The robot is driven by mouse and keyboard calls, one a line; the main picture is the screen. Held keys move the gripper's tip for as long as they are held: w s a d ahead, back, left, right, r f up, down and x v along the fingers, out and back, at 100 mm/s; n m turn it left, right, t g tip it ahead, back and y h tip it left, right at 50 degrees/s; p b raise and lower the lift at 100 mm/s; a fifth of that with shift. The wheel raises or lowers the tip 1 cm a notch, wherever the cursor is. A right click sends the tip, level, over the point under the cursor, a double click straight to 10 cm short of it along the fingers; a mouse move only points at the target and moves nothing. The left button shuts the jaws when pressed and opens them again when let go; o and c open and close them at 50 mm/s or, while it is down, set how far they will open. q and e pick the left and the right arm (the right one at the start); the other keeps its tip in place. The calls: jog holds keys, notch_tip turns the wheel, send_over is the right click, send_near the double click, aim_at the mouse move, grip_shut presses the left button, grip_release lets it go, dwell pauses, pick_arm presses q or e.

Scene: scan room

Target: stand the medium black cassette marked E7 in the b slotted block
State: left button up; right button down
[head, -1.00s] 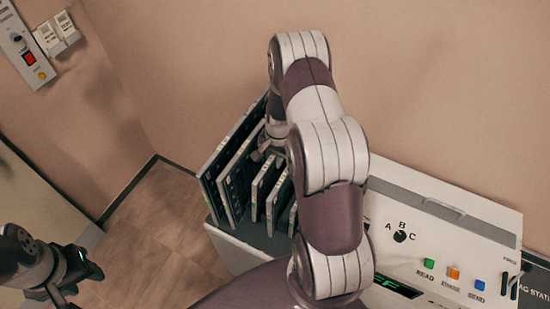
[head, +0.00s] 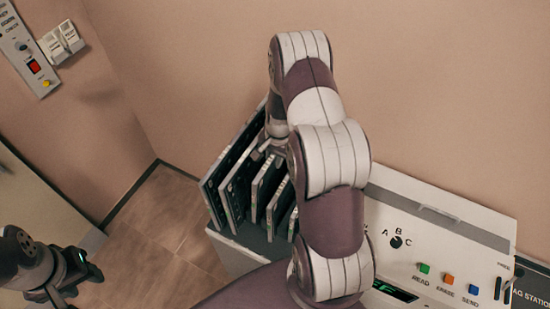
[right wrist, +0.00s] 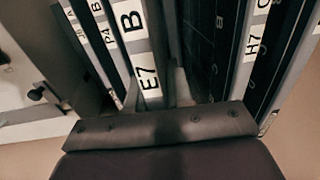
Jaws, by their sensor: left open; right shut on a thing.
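The black cassette marked E7 (right wrist: 147,80) shows its pale edge with a B label in the right wrist view. It stands between smaller cassettes and a larger one marked H7 (right wrist: 255,45). In the head view it appears to be the medium cassette (head: 257,198) beside the large ones. My right gripper (head: 263,150) is at its top edge and shut on it; the fingertips are partly hidden by my arm. My left gripper (head: 82,270) is open and empty at the lower left. I cannot make out the b slotted block.
Several cassettes stand close together in a grey holder (head: 238,255) near the wall. A smaller one marked P4 (right wrist: 108,38) is beside E7. A white console (head: 430,240) with a knob and buttons is to the right. A switch panel (head: 28,45) hangs at the upper left.

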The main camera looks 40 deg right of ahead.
notch_tip(320, 180, up, 6)
jog(key=p, duration=0.3)
jog(key=shift+f+p, duration=0.25)
jog(key=shift+p, duration=0.05)
jog(key=shift+r+p, duration=0.3)
jog(key=shift+r, duration=0.5)
